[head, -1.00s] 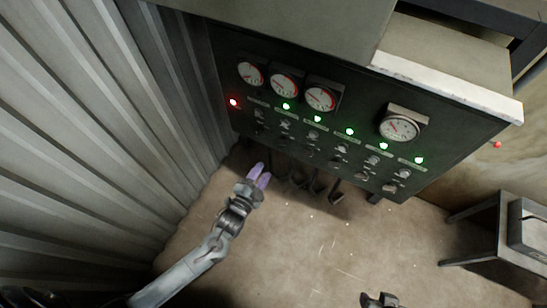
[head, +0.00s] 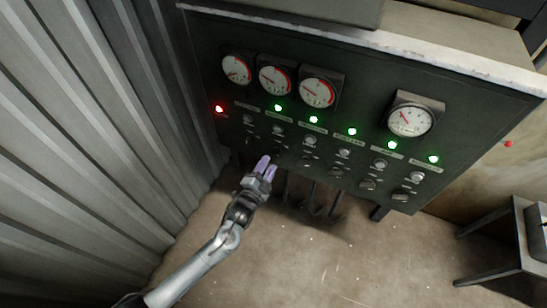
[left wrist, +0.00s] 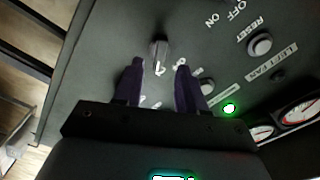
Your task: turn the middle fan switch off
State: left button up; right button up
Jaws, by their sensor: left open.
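The dark control panel (head: 340,100) carries several lights, buttons and switches. My left gripper (head: 267,163) is open and empty, close to the lower switches on the left. In the left wrist view, a small metal switch (left wrist: 160,52) stands just ahead of and between the purple fingertips (left wrist: 160,70), not gripped. It is in the column beside the LEFT FAN label (left wrist: 273,64); its own label is largely hidden, so I cannot read it as middle fan. A green light (left wrist: 229,108) is lit near the right finger. The right gripper is not in view.
Round gauges (head: 275,79) sit above the lights, one of which is red (head: 218,108). A corrugated wall (head: 90,130) stands to the left. A small table (head: 500,240) stands at the right. The floor below the panel is mostly open.

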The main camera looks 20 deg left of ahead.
aim_at(276, 152)
pick_arm(q)
jog(key=shift+w+d+b, duration=0.15)
jog(key=shift+w+b, duration=0.3)
jog(key=shift+w, duration=2.15)
jog(key=c, duration=0.7)
jog(key=shift+c, duration=0.2)
